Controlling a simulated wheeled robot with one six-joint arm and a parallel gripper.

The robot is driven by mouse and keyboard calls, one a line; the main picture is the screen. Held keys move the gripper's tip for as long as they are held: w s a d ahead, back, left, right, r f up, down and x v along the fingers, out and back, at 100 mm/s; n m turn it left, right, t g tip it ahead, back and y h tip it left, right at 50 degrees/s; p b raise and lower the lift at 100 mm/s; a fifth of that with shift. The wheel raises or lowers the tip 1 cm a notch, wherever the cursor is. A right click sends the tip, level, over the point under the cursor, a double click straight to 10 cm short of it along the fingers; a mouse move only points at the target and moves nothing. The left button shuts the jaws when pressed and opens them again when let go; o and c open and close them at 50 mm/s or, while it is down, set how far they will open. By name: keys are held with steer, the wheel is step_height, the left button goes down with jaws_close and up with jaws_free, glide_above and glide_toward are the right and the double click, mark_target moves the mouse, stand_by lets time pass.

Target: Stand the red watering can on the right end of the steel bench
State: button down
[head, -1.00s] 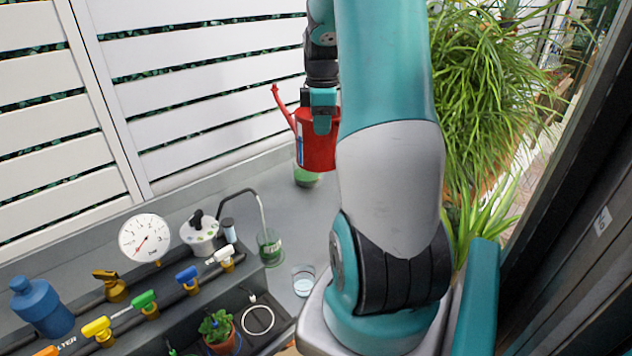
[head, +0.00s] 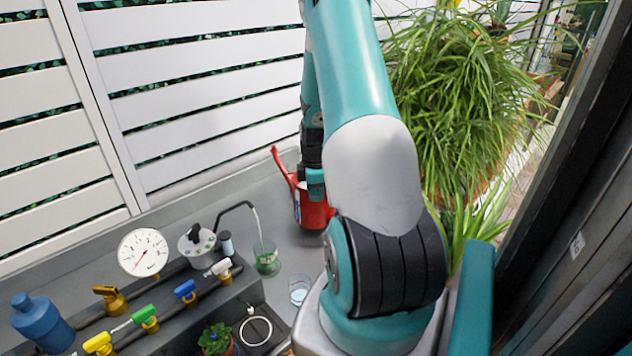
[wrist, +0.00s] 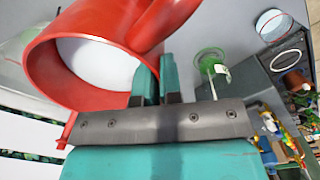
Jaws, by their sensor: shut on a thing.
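The red watering can (head: 314,212) is upright at the right part of the grey steel bench (head: 277,201), partly hidden behind my arm in the head view. Its spout points up and to the left. My gripper (head: 315,182) is shut on the can's rim side. In the wrist view my gripper's teal fingers (wrist: 157,80) pinch the wall of the red can (wrist: 48,68), whose open top and pale inside show. I cannot tell whether the can's base touches the bench.
A glass with green liquid (head: 267,260) and a clear glass of water (head: 299,289) stand left of and nearer than the can. A pressure gauge (head: 142,252) and coloured valves line the left. A white slatted wall (head: 200,90) is behind; a leafy plant (head: 460,90) is right.

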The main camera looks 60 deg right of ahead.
mark_target(316, 203)
steer(key=shift+d+f+p, duration=0.1)
steer(key=shift+f+p, duration=0.25)
steer(key=shift+f, duration=1.5)
steer(key=c, duration=1.3)
jaws_free()
steer(key=shift+f, duration=0.1)
